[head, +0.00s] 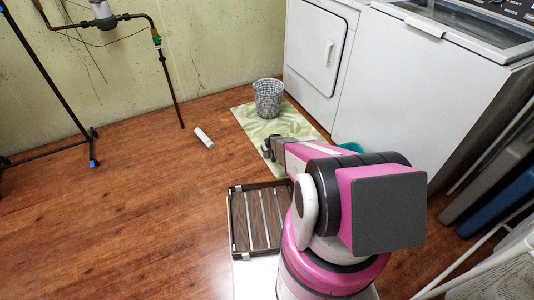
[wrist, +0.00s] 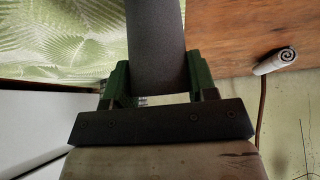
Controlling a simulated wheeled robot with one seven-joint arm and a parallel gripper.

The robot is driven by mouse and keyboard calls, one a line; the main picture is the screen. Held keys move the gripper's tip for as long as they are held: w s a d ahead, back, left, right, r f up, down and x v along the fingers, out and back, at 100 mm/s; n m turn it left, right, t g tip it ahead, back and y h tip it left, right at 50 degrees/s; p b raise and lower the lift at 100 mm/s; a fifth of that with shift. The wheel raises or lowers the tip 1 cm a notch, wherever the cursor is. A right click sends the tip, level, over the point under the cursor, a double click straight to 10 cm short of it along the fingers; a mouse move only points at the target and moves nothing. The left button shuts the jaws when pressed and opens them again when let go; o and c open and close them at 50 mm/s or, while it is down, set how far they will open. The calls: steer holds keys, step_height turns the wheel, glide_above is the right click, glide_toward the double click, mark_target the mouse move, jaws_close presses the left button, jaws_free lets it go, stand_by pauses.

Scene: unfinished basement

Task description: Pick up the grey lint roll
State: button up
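A dark grey cylinder, which looks like the grey lint roll (wrist: 156,45), stands out between the fingers of my gripper (wrist: 158,78) in the wrist view. Both green fingers appear to press against its sides. Its far end runs out of the top of the picture. In the head view my gripper (head: 269,148) is small and dark, over the near left edge of the leaf-patterned mat (head: 245,117). The roll is hard to make out there, and I cannot tell whether it is clear of the surface below.
A white roll (head: 204,137) lies on the wooden floor left of the mat. A grey wire basket (head: 268,98) stands on the mat. A slatted brown crate (head: 232,222) sits beside my arm. White appliances (head: 400,85) stand at right.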

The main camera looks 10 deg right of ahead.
steer(key=shift+c, duration=0.8)
steer(key=shift+r, duration=0.15)
